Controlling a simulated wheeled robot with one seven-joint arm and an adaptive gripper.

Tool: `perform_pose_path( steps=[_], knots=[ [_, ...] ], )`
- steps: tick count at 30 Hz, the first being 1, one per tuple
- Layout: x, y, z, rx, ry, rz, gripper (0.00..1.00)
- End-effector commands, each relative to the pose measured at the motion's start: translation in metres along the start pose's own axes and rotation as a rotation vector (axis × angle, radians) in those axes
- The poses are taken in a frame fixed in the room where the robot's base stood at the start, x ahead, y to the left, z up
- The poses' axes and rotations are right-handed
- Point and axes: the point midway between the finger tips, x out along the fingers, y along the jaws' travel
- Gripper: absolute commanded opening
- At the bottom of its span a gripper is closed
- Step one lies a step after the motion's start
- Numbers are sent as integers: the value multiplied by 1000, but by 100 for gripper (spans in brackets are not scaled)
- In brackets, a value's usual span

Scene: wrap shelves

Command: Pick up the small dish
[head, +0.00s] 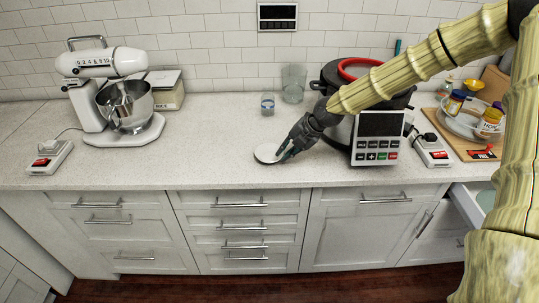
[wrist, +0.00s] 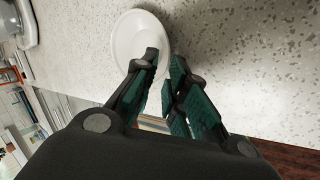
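The small dish (head: 266,154) is white, round and shallow. It is on the speckled counter, left of my gripper (head: 284,155) in the head view. In the wrist view the dish (wrist: 132,38) is at the upper middle. My gripper (wrist: 165,59) is low at its right edge. One dark finger with a teal pad overlaps the dish, and the other is just outside its rim. A narrow gap shows between the fingertips, with part of the rim seen in it. Contact with the rim cannot be made out, and the fingers hide part of the dish.
A stand mixer (head: 118,93) stands at the left. Two glasses (head: 267,104) (head: 293,84) stand behind the dish. A dark cooker (head: 335,78) and a keypad panel (head: 378,138) are to the right. The counter left of the dish is clear.

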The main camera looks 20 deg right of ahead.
Motion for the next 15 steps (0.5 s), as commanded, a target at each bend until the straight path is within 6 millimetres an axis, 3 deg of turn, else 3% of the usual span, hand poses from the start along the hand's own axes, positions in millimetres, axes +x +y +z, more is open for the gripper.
perform_pose_path(
  steps=[15],
  knots=[
    [35, 0, 3, -1, 0, -1, 14]
  ],
)
